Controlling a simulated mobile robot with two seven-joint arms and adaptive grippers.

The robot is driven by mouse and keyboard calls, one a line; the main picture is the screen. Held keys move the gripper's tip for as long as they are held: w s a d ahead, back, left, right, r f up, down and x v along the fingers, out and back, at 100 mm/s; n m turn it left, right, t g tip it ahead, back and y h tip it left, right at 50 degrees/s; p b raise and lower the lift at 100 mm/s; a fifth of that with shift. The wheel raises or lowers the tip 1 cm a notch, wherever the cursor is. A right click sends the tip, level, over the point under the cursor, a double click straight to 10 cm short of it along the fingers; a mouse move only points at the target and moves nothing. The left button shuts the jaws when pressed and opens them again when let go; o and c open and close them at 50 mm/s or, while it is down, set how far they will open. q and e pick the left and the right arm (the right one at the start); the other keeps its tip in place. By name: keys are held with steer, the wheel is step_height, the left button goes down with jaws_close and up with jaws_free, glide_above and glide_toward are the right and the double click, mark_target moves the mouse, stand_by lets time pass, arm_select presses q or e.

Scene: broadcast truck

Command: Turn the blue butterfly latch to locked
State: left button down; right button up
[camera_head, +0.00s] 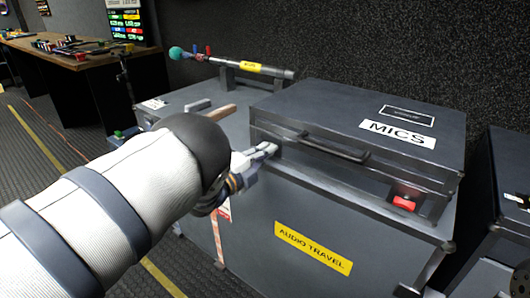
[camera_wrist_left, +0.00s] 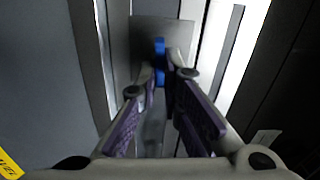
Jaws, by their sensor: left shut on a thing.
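The blue butterfly latch (camera_wrist_left: 160,50) shows in the left wrist view as a narrow upright blue piece on a metal plate, between my fingertips. My left gripper (camera_wrist_left: 161,75) is shut on it. In the head view my left gripper (camera_head: 264,151) is at the left end of the front of the dark grey MICS case (camera_head: 330,108), and it hides the blue latch there. A red latch (camera_head: 404,203) sits at the right end of the same front. How far the blue latch is turned is hard to tell.
A black carry handle (camera_head: 334,149) sticks out from the case front just right of my gripper. The case rests on a grey trunk with a yellow AUDIO TRAVEL label (camera_head: 313,247). A microphone boom (camera_head: 240,66) lies behind. Another dark case (camera_head: 508,190) stands close at the right.

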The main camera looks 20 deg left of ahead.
arm_select(q)
steer(key=shift+w+r+m, duration=0.1)
steer(key=shift+r+m, duration=0.05)
steer(key=shift+m, duration=0.35)
steer(key=c, duration=1.8)
jaws_free()
steer(key=shift+d, duration=0.1)
steer(key=shift+o, duration=0.2)
steer(key=v, duration=1.2)
